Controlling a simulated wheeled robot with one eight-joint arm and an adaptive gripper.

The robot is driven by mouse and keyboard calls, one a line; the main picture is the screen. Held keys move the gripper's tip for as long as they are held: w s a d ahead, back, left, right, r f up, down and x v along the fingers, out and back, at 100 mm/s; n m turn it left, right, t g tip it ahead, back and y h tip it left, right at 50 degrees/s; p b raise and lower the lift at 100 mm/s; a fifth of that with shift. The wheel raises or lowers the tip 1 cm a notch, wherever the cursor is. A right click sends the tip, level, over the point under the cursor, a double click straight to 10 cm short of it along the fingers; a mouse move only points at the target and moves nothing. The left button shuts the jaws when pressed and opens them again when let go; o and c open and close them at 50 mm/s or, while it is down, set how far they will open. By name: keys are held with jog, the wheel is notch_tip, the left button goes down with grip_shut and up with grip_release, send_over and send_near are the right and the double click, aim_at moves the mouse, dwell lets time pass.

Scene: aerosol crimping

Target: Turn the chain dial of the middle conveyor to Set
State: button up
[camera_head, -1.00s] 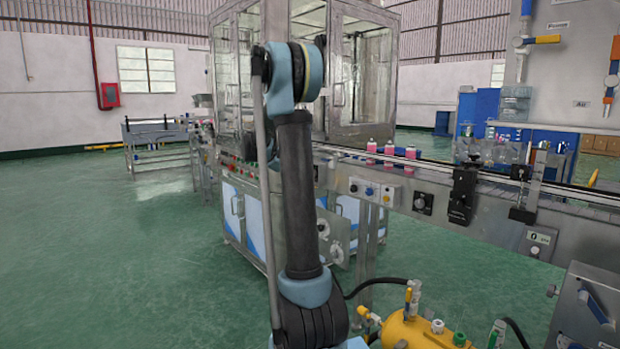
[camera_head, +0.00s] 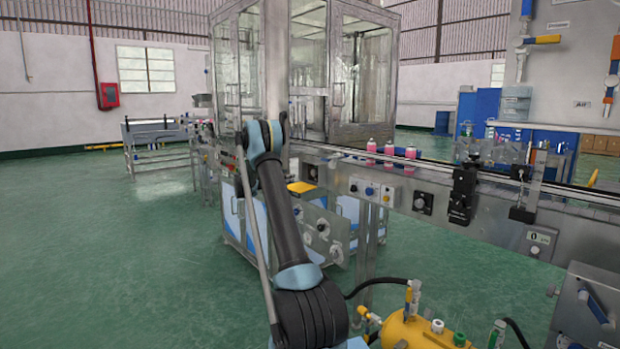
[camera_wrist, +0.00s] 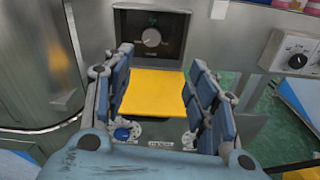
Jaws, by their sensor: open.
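In the wrist view, a round grey dial (camera_wrist: 151,37) with a pointer sits on a dark panel (camera_wrist: 172,48) with small, unreadable labels. A dark panel (camera_head: 309,172) beside my arm in the head view looks like the same one. My gripper (camera_wrist: 160,60) is open and empty. Its blue fingers lie below the dial, left and right of it, apparently apart from it. A flat yellow surface (camera_wrist: 153,92) shows between the fingers. In the head view my arm is bent forward toward the machine, and the fingers cannot be made out.
A control box (camera_wrist: 295,52) with knobs is right of the dial. Steel machine housing (camera_wrist: 40,60) stands close on the left. Pink cans (camera_head: 371,147) stand on the conveyor (camera_head: 450,176). A yellow tank (camera_head: 412,330) with hoses is near the front. Open floor (camera_head: 110,250) lies left.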

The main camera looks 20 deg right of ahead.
jog(key=w+f, duration=0.1)
jog(key=w, duration=0.1)
send_near(312, 173)
jog(key=shift+n+h, duration=0.3)
jog(key=shift+n, duration=0.1)
jog(key=x, duration=0.8)
jog(key=shift+d+f, duration=0.15)
jog(key=shift+d, duration=0.15)
jog(key=shift+c, duration=0.4)
jog(key=c, duration=1)
